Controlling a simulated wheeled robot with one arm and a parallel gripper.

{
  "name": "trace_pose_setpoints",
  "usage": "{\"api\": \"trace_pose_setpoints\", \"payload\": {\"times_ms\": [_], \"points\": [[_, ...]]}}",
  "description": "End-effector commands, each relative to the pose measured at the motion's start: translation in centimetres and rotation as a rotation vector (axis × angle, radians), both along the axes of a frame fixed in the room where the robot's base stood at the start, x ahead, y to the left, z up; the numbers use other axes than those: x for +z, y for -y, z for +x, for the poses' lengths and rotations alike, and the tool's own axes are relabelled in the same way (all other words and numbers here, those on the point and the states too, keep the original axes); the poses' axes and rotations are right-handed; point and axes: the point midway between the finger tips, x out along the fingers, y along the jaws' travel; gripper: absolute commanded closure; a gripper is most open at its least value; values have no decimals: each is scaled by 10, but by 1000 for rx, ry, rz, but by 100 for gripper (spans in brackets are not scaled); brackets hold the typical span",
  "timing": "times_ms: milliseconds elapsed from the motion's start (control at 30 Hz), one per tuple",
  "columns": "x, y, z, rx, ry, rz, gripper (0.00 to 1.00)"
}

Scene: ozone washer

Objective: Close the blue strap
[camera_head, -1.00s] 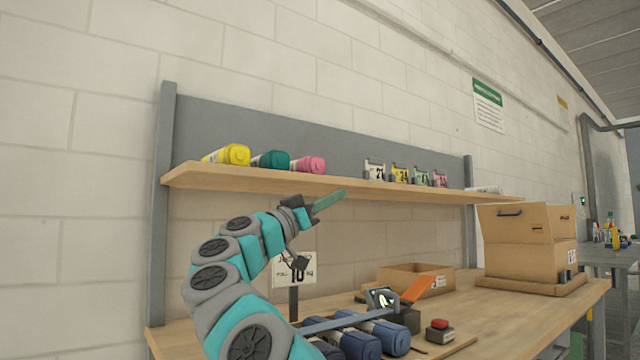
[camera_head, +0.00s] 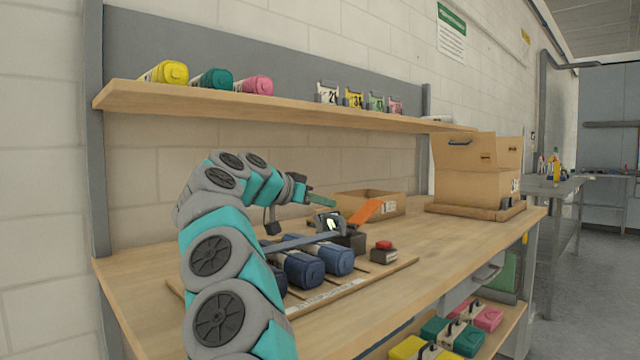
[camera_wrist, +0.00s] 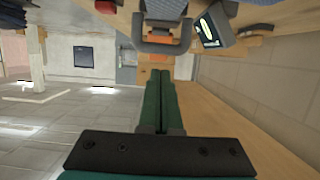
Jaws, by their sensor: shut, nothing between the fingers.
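The blue strap (camera_head: 292,243) runs across several dark blue bottles (camera_head: 303,268) lying on a wooden board (camera_head: 340,295). At its right end is a dark buckle block (camera_head: 350,241) with an orange lever (camera_head: 366,211) tilted up to the right. My gripper (camera_head: 325,202), with green fingers, is shut and empty. It is just above and left of the lever, by a small lit display (camera_head: 329,224). In the wrist view, the shut fingers (camera_wrist: 160,76) point at a dark U-shaped bracket (camera_wrist: 163,47), with orange beside it. Contact cannot be told.
A red button box (camera_head: 383,252) sits right of the buckle. An open carton (camera_head: 370,203) and a larger cardboard box (camera_head: 470,170) stand behind. A shelf (camera_head: 290,112) with bottles and number cards is above. The right front of the table is clear.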

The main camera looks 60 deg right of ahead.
Motion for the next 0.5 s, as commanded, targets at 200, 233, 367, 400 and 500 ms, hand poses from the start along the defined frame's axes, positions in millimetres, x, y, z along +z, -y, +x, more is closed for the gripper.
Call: {"api": "trace_pose_setpoints", "payload": {"times_ms": [200, 233, 367, 400, 500], "points": [[-14, 2, -1, -1, 16, 44, 100], [-15, 3, -1, -1, 16, 48, 100], [-17, 3, -1, 0, 16, 54, 100], [-17, 3, -1, 0, 17, 55, 100], [-17, 3, -1, 0, 17, 55, 100]]}}
